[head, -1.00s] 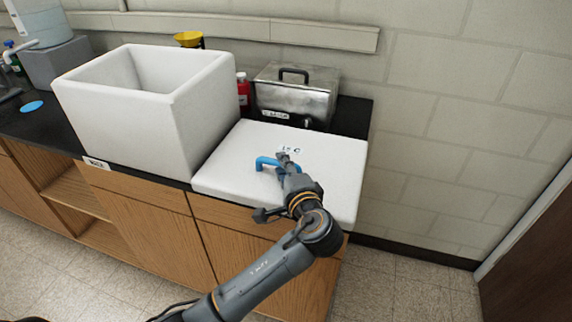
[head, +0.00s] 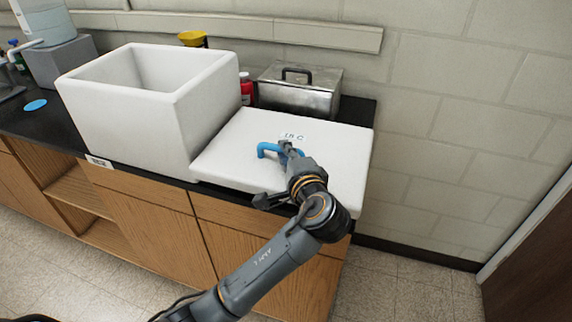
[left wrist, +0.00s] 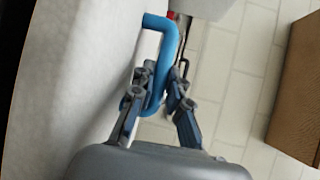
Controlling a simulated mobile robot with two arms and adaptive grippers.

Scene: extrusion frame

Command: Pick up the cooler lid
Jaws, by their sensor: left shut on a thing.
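My left gripper (head: 289,147) is shut on the blue handle. In the left wrist view, the two fingers (left wrist: 160,100) sit on either side of the handle (left wrist: 165,50), and the lid's white face (left wrist: 70,75) fills the left. My right gripper is not in view.
The cooler box (head: 130,110) stands directly left of the lid. A metal box (head: 300,90) with a black handle and a red bottle (head: 246,90) stand behind it. A block wall (head: 450,120) is behind and right. The floor (head: 410,290) at right is clear.

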